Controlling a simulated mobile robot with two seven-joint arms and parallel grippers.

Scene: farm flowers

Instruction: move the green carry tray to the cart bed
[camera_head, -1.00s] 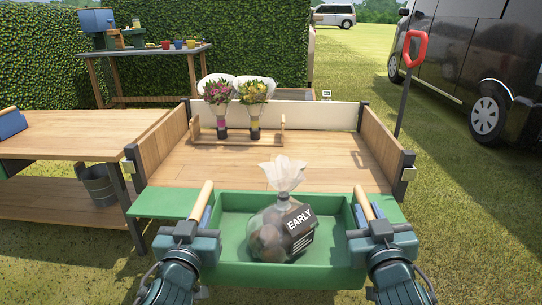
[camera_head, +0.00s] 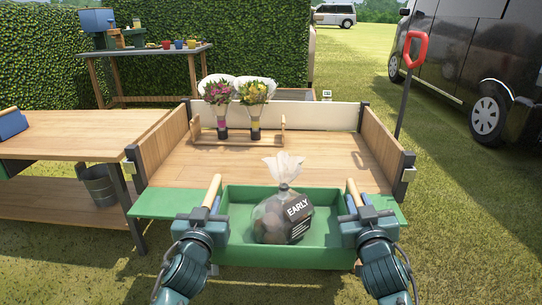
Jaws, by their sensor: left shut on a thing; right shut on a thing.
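The green carry tray (camera_head: 290,257) is held between my two grippers at the front edge of the cart bed (camera_head: 290,165). A clear bag labelled EARLY (camera_head: 284,215), with dark round contents, sits in the tray. My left gripper (camera_head: 209,208) is shut on the tray's left wooden handle (camera_head: 213,190). My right gripper (camera_head: 358,212) is shut on its right wooden handle (camera_head: 355,192). The tray overlaps the bed's near green edge in view; whether it touches the bed cannot be told.
Two flower bouquets (camera_head: 236,100) stand in a wooden rack at the bed's back. Wooden side walls (camera_head: 384,150) flank the bed; its middle is clear. A wooden table (camera_head: 80,135) stands left, and a red-handled tool (camera_head: 413,60) stands upright beyond the right wall.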

